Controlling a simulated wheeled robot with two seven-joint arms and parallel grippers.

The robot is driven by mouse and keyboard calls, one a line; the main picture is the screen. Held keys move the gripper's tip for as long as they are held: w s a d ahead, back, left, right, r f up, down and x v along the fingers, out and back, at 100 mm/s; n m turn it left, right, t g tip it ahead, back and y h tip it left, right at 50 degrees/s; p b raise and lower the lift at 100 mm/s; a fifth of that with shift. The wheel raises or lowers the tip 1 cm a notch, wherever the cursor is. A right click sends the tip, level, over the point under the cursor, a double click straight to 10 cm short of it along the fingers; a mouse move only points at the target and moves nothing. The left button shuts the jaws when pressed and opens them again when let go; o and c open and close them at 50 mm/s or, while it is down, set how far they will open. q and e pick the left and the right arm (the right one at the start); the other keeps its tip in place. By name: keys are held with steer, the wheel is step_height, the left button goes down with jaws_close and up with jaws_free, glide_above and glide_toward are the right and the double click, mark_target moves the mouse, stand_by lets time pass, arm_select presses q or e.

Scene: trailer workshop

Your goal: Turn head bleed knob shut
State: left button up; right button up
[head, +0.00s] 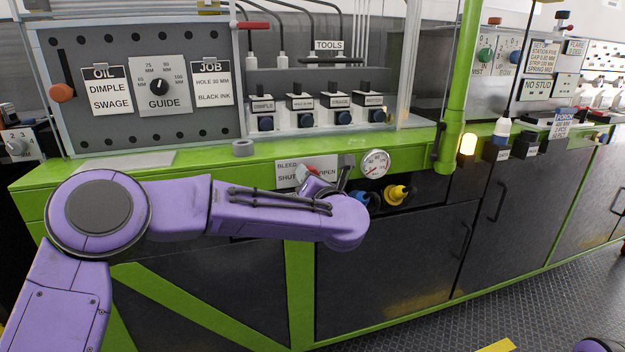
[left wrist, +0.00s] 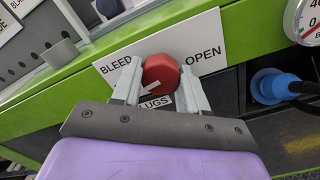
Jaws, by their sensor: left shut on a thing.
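The head bleed knob (left wrist: 161,72) is red and round, on a white plate marked BLEED and OPEN in the left wrist view. A white arrow mark on its face slants toward the lower left. In the head view the plate (head: 286,172) also reads SHUT on its left, and only a bit of the red knob (head: 311,168) shows above my arm. My left gripper (left wrist: 160,80) is shut on the knob, one finger on each side. The fingers hide part of the plate's lettering. My right gripper is not in view.
A round pressure gauge (head: 375,164), a blue plug (head: 364,198) and a yellow plug (head: 397,194) are right of the plate. A green rail (head: 225,160) runs along the bench front. A green post (head: 460,80) rises farther right.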

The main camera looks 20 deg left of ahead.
arm_select(q)
steer(key=o, duration=1.1)
steer(key=shift+c, duration=0.2)
steer(key=shift+s+d, duration=0.1)
steer(key=v, duration=1)
steer(key=shift+s+d, duration=0.1)
steer(key=shift+d, duration=0.05)
